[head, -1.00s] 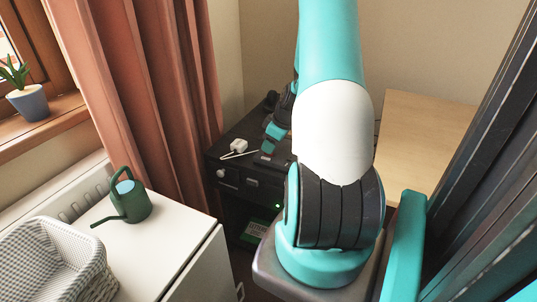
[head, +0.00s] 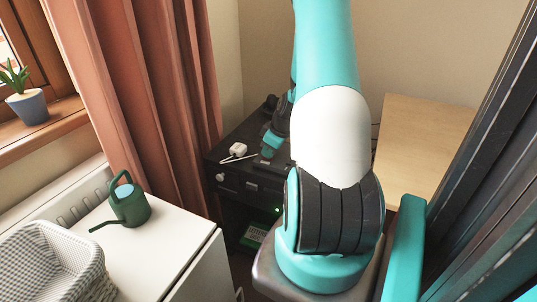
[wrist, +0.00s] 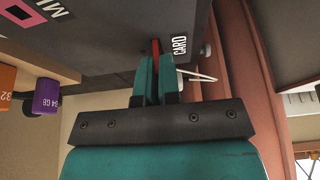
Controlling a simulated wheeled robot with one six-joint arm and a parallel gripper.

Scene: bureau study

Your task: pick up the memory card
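A thin red piece (wrist: 155,47), which looks like the memory card, shows in the wrist view at the tips of my gripper (wrist: 156,62). It stands beside a white "CARD" label (wrist: 180,46) on a dark surface. The two teal fingers are close together, one on each side of its line. Whether they press on it or leave a small gap, I cannot tell. In the head view my gripper (head: 271,148) is low over the black cabinet (head: 228,178), and the card is too small or hidden to make out.
A white plug-like object (head: 237,150) lies on the cabinet left of my gripper. Orange and purple objects (wrist: 46,97) sit at the left of the wrist view. A green watering can (head: 129,202) and a basket (head: 55,265) stand on the white top at left. A curtain (head: 165,90) hangs behind.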

